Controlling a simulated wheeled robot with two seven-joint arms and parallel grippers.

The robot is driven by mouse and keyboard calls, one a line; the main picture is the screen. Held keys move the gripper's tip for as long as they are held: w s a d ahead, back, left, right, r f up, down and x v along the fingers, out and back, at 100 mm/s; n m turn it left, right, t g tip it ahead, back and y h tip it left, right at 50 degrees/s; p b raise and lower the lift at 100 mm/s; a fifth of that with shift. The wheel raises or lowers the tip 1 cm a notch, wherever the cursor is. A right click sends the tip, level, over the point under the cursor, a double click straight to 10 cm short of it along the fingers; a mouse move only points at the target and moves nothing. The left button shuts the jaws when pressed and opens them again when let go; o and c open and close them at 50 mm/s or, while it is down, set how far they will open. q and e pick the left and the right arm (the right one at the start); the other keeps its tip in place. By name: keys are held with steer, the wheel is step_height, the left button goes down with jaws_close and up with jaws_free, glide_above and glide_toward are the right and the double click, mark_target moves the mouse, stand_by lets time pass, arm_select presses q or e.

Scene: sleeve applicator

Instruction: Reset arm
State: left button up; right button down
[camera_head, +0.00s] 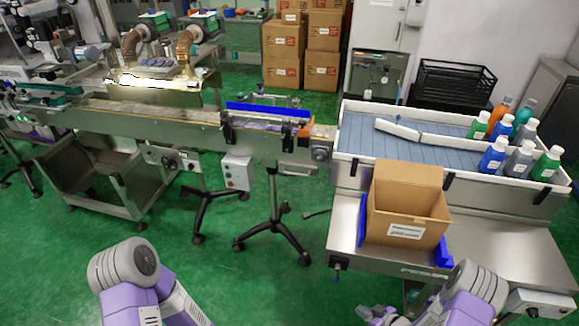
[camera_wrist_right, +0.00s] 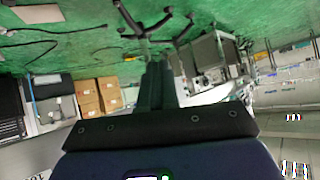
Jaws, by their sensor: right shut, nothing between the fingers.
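My right gripper shows in the right wrist view (camera_wrist_right: 156,75), with its two dark fingers together and nothing between them. It points out over the green floor, clear of any object. In the head view my right arm comes in at the bottom right, below the table with the cardboard box. My left arm shows at the bottom left over the floor, and its gripper is out of view.
An open cardboard box (camera_head: 407,232) stands on the metal table (camera_head: 480,240). Behind it, a white-walled tray (camera_head: 385,145) holds several bottles at its right end. A conveyor (camera_head: 190,130) runs left. Green floor (camera_head: 235,290) lies free in front.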

steer(key=s+a+r+m+g+h+p, duration=0.1)
steer(key=s+a+r+m+g, duration=0.2)
steer(key=s+a, duration=0.4)
steer(key=s+a+r+m+g+h+p, duration=0.1)
steer(key=s+a+r+m+g, duration=0.2)
steer(key=s+a, duration=0.5)
steer(key=a+m+g, duration=0.1)
steer(key=m, duration=0.1)
steer(key=shift+a+r+m+g+p, duration=0.25)
steer(key=shift+a+m+g+p, duration=0.05)
steer(key=shift+a+g+p, duration=0.1)
